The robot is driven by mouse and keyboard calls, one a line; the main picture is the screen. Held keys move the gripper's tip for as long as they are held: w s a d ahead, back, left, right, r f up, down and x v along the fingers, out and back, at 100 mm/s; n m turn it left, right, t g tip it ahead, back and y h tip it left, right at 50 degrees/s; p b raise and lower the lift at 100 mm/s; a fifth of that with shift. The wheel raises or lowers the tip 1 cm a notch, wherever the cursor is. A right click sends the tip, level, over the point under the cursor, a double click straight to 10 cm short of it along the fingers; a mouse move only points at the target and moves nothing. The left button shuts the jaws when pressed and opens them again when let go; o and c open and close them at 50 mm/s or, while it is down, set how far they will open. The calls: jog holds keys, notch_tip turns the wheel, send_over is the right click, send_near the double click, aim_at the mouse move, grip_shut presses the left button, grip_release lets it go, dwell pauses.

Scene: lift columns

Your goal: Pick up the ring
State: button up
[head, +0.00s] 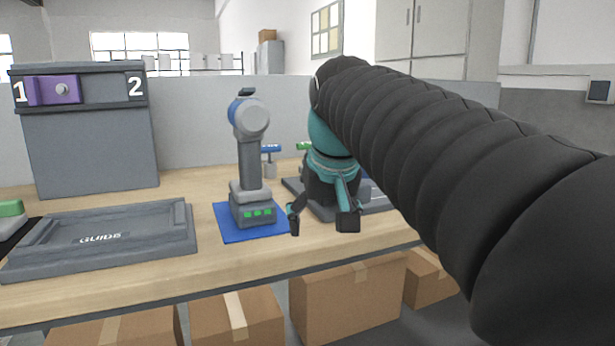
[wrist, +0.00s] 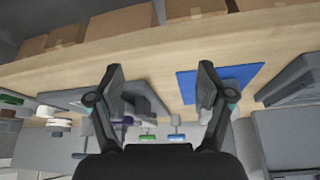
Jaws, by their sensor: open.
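I cannot make out a ring for certain in either view. My gripper (head: 321,222) hangs with its fingers pointing down over the bench, to the right of a grey upright device in the head view. In the wrist view a small dark purple and white item (wrist: 125,121) shows beside the left finger, too small to identify.
The grey device (head: 250,165) stands on a blue mat (head: 222,222), left of my gripper. A GUIDE tray (head: 150,214) and a cabinet marked 1 and 2 (head: 88,150) with a purple slider (head: 55,90) are farther left. Cardboard boxes (head: 345,300) sit below the bench.

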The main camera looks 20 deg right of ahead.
jog(key=w+d+r+m+p, duration=0.1)
jog(key=w+d+r, duration=0.35)
jog(key=r, duration=0.35)
jog(key=w+d+r+m+p, duration=0.1)
jog(key=w+d+r, duration=0.35)
jog(key=r, duration=0.35)
jog(key=shift+g+h, duration=0.4)
jog(key=x, duration=0.9)
jog(key=shift+a, duration=0.1)
jog(key=shift+b+x, duration=0.55)
jog(key=shift+x, duration=2.05)
jog(key=shift+w+r, duration=0.1)
jog(key=c, duration=1.4)
